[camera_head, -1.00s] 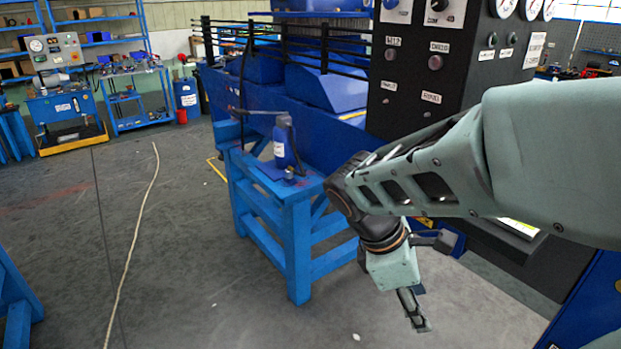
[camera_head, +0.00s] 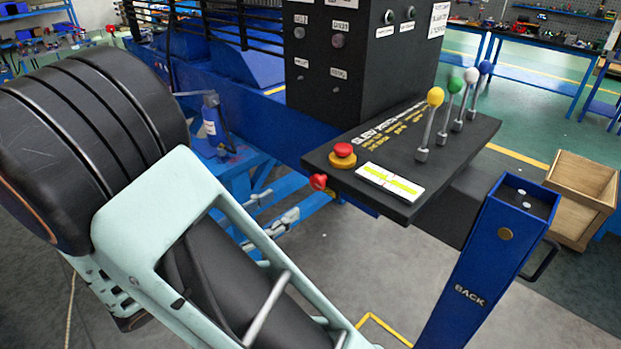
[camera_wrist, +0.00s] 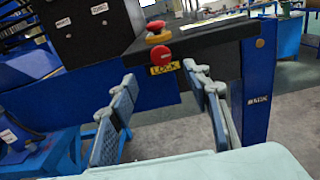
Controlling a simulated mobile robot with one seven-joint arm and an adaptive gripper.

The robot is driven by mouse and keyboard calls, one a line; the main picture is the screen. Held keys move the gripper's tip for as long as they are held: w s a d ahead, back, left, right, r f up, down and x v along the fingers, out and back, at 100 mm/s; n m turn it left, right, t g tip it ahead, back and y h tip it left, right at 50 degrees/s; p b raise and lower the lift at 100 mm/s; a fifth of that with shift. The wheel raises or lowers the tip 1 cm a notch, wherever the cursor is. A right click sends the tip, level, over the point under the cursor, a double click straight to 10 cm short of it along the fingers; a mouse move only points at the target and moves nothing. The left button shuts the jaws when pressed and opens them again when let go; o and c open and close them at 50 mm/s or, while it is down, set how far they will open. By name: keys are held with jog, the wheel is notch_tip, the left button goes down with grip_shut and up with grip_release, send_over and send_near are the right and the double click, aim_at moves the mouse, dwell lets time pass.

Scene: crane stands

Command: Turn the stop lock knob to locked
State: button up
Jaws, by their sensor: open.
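The stop lock knob (camera_head: 318,181) is a small red knob on the front edge of the black control panel (camera_head: 433,174). The knob also shows in the wrist view (camera_wrist: 160,53), above a yellow label (camera_wrist: 164,69) reading LOCK. A red mushroom button on a yellow base (camera_head: 343,155) sits on top of the panel, just above the knob. My gripper (camera_wrist: 161,76) is open and empty. Its two fingers point toward the panel, with the knob and label seen between and beyond the fingertips, apart from them. In the head view my arm fills the lower left and my gripper cannot be made out.
Levers with yellow, green, white and blue balls (camera_head: 451,100) rise from the panel's right side. A blue post marked BACK (camera_head: 485,262) stands at the right, near a wooden crate (camera_head: 575,200). A blue bottle (camera_head: 213,120) stands on the blue stand at left.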

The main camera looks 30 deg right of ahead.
aim_at(315, 184)
jog(key=p+x, duration=0.1)
jog(key=x, duration=0.9)
jog(key=shift+d, duration=0.15)
jog(key=shift+c, duration=0.4)
jog(key=c, duration=1.1)
